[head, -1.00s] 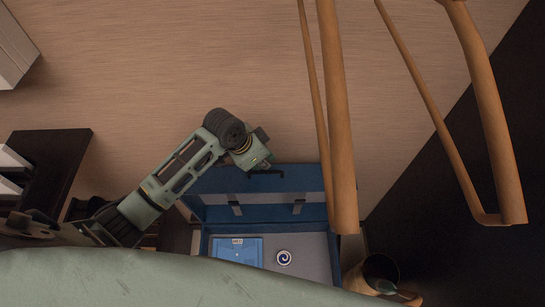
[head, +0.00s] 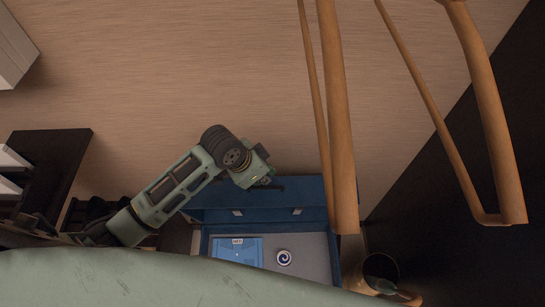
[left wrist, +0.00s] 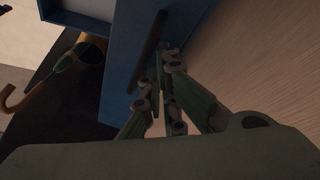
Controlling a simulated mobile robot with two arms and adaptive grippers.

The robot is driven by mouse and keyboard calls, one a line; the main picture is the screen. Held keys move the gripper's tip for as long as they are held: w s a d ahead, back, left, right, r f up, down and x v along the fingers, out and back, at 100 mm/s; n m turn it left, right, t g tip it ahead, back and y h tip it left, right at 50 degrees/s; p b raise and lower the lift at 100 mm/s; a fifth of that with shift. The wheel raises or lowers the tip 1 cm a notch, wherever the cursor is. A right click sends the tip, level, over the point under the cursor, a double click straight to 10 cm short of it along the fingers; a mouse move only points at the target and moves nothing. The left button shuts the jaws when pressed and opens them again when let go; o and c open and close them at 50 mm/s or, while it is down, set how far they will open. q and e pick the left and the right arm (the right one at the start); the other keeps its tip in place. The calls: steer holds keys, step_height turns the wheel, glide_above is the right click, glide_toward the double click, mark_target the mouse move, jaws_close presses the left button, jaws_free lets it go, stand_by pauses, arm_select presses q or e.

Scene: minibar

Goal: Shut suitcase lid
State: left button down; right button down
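The blue suitcase (head: 334,258) lies open at the bottom of the head view. Its lid (head: 305,190) stands up along the back edge, and in the left wrist view the lid (left wrist: 122,55) fills the middle. A blue case and a white-and-blue swirl disc lie inside. My left gripper (head: 268,180) is at the lid's upper edge, by a dark handle. In the left wrist view its fingers (left wrist: 166,55) are drawn together beside the dark handle (left wrist: 147,50); I cannot tell whether they touch it. My right gripper is not in view.
A round holder (head: 381,270) with a wooden-handled item stands right of the suitcase. Wooden chair-like bars (head: 340,120) hang over its right side. A dark shelf (head: 55,165) is at the left. The wall behind the lid is bare.

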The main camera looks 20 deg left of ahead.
mark_target(264, 202)
arm_select(q)
steer(key=shift+s+d, duration=0.2)
steer(key=shift+s, duration=0.55)
steer(key=shift+s+d, duration=0.25)
steer(key=shift+s, duration=0.5)
steer(key=shift+s+d, duration=0.2)
steer(key=shift+s, duration=0.55)
step_height(264, 202, up, 12)
steer(key=w, duration=0.1)
steer(key=shift+a, duration=0.15)
